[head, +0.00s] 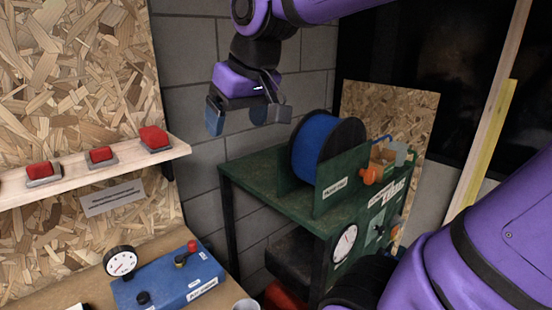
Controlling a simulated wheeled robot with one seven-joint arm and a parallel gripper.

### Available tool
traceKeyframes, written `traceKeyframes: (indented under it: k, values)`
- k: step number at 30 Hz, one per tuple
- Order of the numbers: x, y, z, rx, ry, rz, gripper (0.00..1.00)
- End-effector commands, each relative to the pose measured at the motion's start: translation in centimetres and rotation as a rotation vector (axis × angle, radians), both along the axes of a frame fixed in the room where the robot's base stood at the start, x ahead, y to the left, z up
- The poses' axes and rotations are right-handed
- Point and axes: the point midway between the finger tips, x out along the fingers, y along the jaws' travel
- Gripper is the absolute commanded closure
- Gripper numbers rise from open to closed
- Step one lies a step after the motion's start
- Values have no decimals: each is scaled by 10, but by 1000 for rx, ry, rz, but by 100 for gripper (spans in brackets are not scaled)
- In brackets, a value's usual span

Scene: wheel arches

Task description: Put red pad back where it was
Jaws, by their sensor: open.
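Three red pads sit in a row on a light wooden shelf (120,164) at the left: a left one (39,170), a middle one (101,155) and a right one (153,137). Each rests on a grey base. The frames do not show which of them is the task's red pad. My gripper (243,118) hangs in the air right of the shelf, in front of the grey block wall. Its fingers are apart, pointing down, with nothing seen between them.
A green bench (262,184) holds a black and blue cable reel (327,150) right of my gripper. A blue box (172,277) with a gauge (120,262) stands on the lower left table. A chipboard panel (75,70) backs the shelf. Free air lies between shelf and gripper.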

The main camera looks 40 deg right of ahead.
Motion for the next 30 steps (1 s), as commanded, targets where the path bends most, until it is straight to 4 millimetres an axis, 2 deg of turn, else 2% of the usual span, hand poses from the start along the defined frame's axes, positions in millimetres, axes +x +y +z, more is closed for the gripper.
traceKeyframes:
  k: [1,3,6,10,15,30]
  values:
    - [-19,-3,-7,-2,-8,-3,17]
    - [-40,-4,-17,-6,-12,-4,17]
    - [-64,-6,-31,-11,-18,-5,17]
    - [-83,-7,-45,-16,-21,-6,17]
    - [-91,-7,-51,-18,-22,-6,17]
    - [-90,-7,-50,-18,-21,-6,17]
